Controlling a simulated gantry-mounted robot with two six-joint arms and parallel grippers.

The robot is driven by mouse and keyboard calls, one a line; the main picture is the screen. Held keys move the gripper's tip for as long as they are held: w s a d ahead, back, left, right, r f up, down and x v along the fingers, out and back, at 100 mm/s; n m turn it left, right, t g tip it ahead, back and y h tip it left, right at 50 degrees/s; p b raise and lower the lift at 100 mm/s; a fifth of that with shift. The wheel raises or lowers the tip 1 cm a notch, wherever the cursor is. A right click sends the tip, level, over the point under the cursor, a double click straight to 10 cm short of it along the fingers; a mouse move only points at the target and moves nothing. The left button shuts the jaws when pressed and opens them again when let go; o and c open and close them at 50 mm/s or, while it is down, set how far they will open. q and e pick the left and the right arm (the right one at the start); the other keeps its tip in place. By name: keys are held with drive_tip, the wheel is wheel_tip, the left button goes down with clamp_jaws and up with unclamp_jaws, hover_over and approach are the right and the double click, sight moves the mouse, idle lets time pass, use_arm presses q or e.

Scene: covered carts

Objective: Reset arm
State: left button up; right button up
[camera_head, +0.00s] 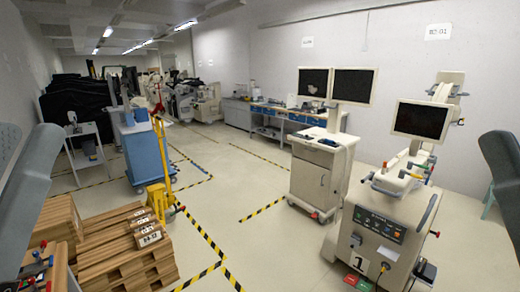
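A smooth blue-grey form (32,172) slants in along the left edge, close to the camera. It looks like part of my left arm, but I cannot be sure. No pair of fingertips can be made out on it, so I cannot tell whether my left gripper is open or shut. My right gripper does not show. No object is seen held.
Wooden pallets (128,252) are stacked at lower left beside a yellow pallet jack (162,165). A blue cart (138,150) stands behind. A white cabinet (318,178) with monitors and a cream machine (385,225) stand at right. The striped middle floor (245,185) is clear.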

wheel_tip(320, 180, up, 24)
drive_tip(key=p, duration=2.1)
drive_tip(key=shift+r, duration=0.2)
